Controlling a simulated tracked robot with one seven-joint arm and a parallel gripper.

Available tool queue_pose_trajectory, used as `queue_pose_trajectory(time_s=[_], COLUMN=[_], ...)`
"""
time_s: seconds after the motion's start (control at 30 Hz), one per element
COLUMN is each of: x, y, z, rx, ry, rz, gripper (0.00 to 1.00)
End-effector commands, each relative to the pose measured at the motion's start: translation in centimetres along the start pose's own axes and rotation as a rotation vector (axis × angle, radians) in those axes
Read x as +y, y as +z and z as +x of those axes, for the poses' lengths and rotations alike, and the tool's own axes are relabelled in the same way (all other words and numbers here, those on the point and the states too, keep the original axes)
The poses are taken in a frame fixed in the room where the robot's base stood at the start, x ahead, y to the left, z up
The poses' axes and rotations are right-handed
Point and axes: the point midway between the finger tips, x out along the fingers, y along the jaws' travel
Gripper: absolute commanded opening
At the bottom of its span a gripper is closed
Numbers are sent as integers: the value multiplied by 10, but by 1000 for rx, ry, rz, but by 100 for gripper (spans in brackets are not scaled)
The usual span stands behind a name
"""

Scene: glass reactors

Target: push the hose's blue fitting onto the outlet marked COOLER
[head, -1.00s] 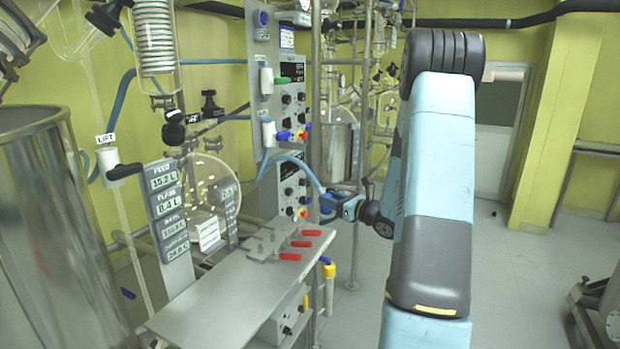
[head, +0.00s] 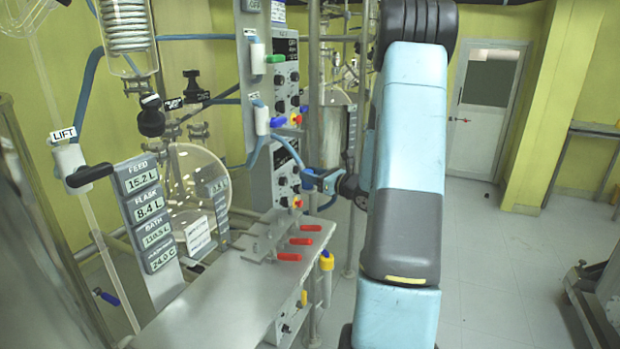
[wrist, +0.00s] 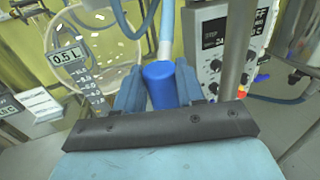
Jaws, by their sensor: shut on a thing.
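My gripper (head: 316,181) is in the middle of the head view, in front of the grey control panels. It is shut on the hose's blue fitting (wrist: 159,86), which sits between the two blue-grey fingers in the wrist view. The pale blue hose (wrist: 166,32) runs up and away from the fitting. In the head view the hose (head: 290,149) arcs from the panel area down to my gripper. The fitting's open end is hidden behind the dark gripper bar in the wrist view. I cannot read a COOLER mark in either view.
A metal bench (head: 215,295) with several red-handled valves (head: 301,241) is below and left of my gripper. A yellow and blue fitting (head: 326,262) hangs at its right edge. Control panels (head: 284,75), steel posts and a glass flask (head: 190,180) are close by.

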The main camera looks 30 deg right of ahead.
Motion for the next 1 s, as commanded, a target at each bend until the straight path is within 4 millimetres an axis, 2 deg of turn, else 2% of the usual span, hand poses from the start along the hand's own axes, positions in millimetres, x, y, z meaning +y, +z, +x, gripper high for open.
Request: queue_pose_trajectory(time_s=[0.63,1.0], x=[-1,-1], y=[27,30], z=[-1,-1], rx=[-2,-1], ry=[-2,-2], rz=[-2,0], gripper=[0,0])
